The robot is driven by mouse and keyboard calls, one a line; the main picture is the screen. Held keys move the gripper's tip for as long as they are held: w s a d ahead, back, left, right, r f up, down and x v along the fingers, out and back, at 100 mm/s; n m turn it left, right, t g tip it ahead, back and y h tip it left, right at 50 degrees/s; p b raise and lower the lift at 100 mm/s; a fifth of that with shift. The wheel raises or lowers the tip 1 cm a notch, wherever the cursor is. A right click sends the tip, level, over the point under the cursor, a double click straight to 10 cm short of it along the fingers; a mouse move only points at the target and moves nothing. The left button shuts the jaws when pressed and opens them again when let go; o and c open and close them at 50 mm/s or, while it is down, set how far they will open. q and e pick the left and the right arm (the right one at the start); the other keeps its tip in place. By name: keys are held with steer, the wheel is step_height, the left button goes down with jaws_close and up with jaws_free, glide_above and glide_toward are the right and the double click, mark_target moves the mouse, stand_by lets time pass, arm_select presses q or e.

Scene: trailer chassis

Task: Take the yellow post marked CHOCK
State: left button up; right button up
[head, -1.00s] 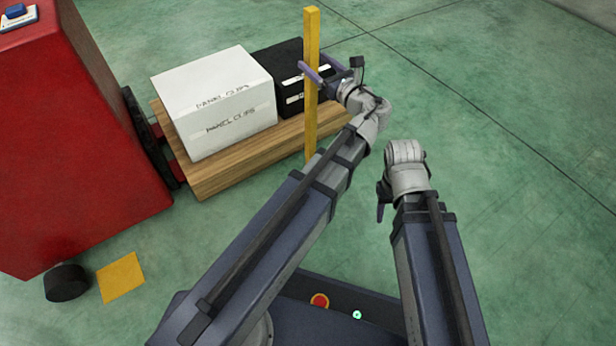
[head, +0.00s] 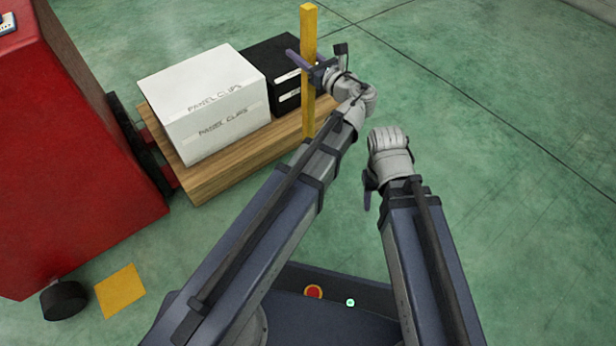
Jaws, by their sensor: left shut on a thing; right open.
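The yellow post (head: 308,32) stands upright near the right edge of the wooden bed (head: 215,180) in the head view. No marking is readable on it. My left gripper (head: 299,62) is shut on the post in its upper part, with a finger showing on its left side. The post's lower end is hidden behind my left arm. My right gripper (head: 369,190) is open and empty, low and to the right, away from the post; its fingers are mostly hidden under the wrist.
A white box (head: 207,115) marked PANEL CLIPS and a black box (head: 265,58) stand on the bed left of the post. A red cabinet (head: 80,170) is at the left. A yellow square (head: 120,291) lies on the green floor. Floor at the right is clear.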

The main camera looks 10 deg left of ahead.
arm_select(q)
jaws_close()
stand_by(0.8)
